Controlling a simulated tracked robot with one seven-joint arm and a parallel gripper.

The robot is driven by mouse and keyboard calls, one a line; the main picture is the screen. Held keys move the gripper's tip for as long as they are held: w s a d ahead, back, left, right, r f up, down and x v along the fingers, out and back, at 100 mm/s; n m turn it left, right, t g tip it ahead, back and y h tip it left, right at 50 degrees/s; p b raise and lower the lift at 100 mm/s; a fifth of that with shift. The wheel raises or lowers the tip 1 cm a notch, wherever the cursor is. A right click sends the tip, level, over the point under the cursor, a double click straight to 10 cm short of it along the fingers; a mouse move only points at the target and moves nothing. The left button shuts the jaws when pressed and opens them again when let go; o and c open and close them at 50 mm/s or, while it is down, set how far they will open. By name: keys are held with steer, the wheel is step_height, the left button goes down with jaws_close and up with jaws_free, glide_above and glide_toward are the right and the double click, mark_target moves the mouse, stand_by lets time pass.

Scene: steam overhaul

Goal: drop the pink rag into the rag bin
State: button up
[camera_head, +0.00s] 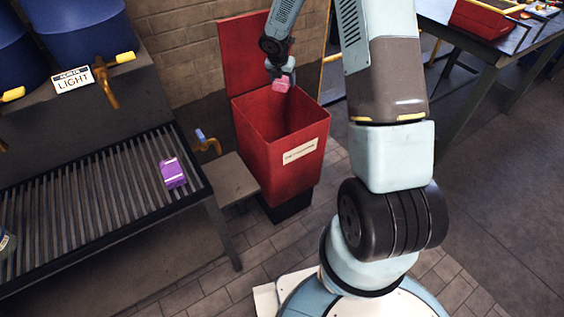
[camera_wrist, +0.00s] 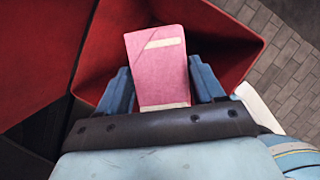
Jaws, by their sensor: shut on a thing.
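The pink rag (camera_wrist: 160,70) is a folded pink block with pale bands, held between the two blue fingers of my gripper (camera_wrist: 163,88). In the head view the rag (camera_head: 281,84) hangs below my gripper (camera_head: 281,74), above the open mouth of the rag bin. The rag bin (camera_head: 297,175) is a tall red box with a white label on its front and its red lid raised at the back. In the wrist view the bin's red walls (camera_wrist: 232,50) surround the rag from behind. The bin's floor is hidden.
A slatted rack (camera_head: 95,200) at the left carries a purple packet (camera_head: 173,173). A small shelf (camera_head: 231,180) juts out beside the bin. Blue drums (camera_head: 85,30) with taps stand above. A workbench (camera_head: 485,45) with a red toolbox (camera_head: 484,17) is at the right.

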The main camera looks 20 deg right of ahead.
steer(key=shift+f, duration=2.95)
steer(key=o, duration=1.1)
steer(key=v, duration=1.3)
steer(key=shift+s+a+r, duration=0.1)
steer(key=shift+r, duration=0.2)
steer(key=shift+r, duration=0.1)
